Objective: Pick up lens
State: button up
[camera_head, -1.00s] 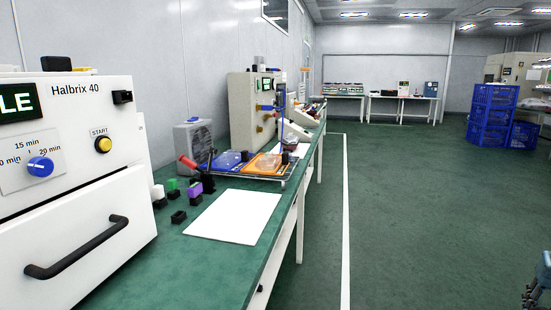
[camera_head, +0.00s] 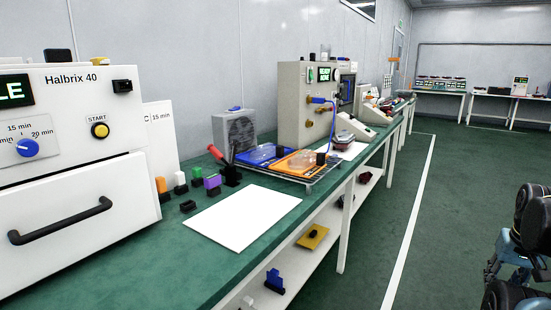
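I cannot single out the lens with certainty. On the green bench (camera_head: 215,258), an orange tray (camera_head: 289,168) holds a small clear piece (camera_head: 302,158) and a dark piece. A blue tray (camera_head: 254,155) lies beside it on the same wire rack. A dark reddish, glossy piece (camera_head: 345,137) sits behind them on a white sheet. Black and bluish parts of my arm (camera_head: 533,225) show at the right edge, over the floor and well apart from the bench. Whether my gripper is open or shut does not show, and nothing is seen held.
A white oven cabinet (camera_head: 75,165) fills the left. A blank white sheet (camera_head: 243,217) lies on the bench near several small coloured blocks and a red-handled tool (camera_head: 219,155). A grey test machine (camera_head: 300,100) stands behind the trays. The shelf below holds parts. Green floor (camera_head: 455,200) is clear.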

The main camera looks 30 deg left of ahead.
aim_at(305, 158)
jog(key=u, duration=0.6)
jog(key=i, duration=0.85)
jog(key=u, duration=0.6)
